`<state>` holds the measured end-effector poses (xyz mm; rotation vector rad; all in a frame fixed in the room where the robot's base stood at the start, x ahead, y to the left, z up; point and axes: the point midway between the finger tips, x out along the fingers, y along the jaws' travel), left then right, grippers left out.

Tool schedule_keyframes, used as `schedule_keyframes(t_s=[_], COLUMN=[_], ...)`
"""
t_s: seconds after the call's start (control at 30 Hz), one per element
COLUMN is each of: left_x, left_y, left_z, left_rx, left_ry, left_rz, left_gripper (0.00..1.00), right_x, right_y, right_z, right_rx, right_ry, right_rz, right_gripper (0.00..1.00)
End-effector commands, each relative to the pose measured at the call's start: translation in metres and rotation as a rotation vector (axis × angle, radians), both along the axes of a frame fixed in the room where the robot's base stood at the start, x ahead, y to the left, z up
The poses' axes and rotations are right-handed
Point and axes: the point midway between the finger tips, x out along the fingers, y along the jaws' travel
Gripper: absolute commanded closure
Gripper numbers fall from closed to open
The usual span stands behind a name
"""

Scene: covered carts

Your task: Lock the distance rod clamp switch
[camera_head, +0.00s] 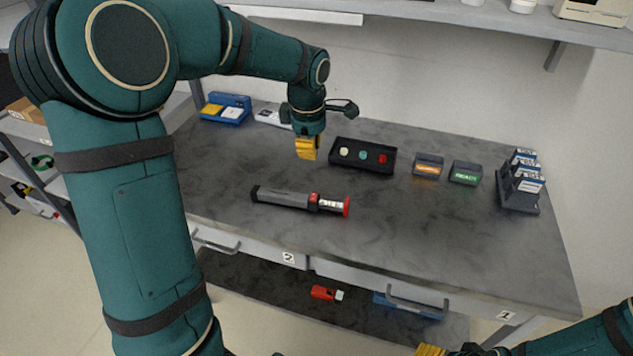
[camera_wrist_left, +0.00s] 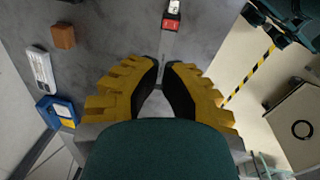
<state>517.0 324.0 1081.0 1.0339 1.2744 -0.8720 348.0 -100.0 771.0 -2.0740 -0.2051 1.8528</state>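The distance rod (camera_head: 285,198) lies on the grey tabletop, a dark grey cylinder with a red end cap at its right end. Its red clamp switch (camera_head: 314,199) sits next to a white scale section. In the left wrist view the red clamp switch (camera_wrist_left: 170,23) is at the top, beyond the fingertips. My left gripper (camera_head: 307,156) points down above the table, behind the rod and apart from it. Its yellow fingers (camera_wrist_left: 163,66) show a narrow gap, with nothing between them. My right gripper (camera_head: 432,350) is cut off at the bottom edge; its fingers cannot be read.
A black tray (camera_head: 363,170) with three coloured buttons stands right of my left gripper. Two small lit boxes (camera_head: 428,165) and a rack (camera_head: 520,208) stand farther right. A blue box (camera_head: 226,123) is at the back left. The tabletop in front of the rod is clear.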

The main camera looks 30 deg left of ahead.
Motion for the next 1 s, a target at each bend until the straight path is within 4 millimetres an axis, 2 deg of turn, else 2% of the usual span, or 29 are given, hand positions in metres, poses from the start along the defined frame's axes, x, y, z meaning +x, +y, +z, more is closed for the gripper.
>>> schedule_keyframes(t_s=[0.23, 0.37, 0.8, 1.0], left_x=[0.0, 0.001, 0.01, 0.014], left_y=[0.0, 0.0, 0.003, 0.005], left_z=[-0.002, -0.013, -0.096, -0.125], left_rx=[0.0, 0.0, -0.001, -0.001], left_ry=[0.001, 0.002, 0.004, 0.003], left_rz=[-0.001, -0.002, -0.002, 0.0], left_gripper=[1.0, 1.0, 1.0, 1.0], right_x=[0.0, -0.001, -0.003, -0.002], right_y=[0.0, 0.0, 0.001, 0.0], right_z=[0.0, -0.003, -0.02, -0.026], right_rx=[0.0, 0.0, 0.001, 0.001], right_ry=[0.0, 0.002, 0.006, 0.003], right_rz=[0.0, 0.001, 0.007, 0.006], right_gripper=[0.27, 0.27, 0.27, 0.27])
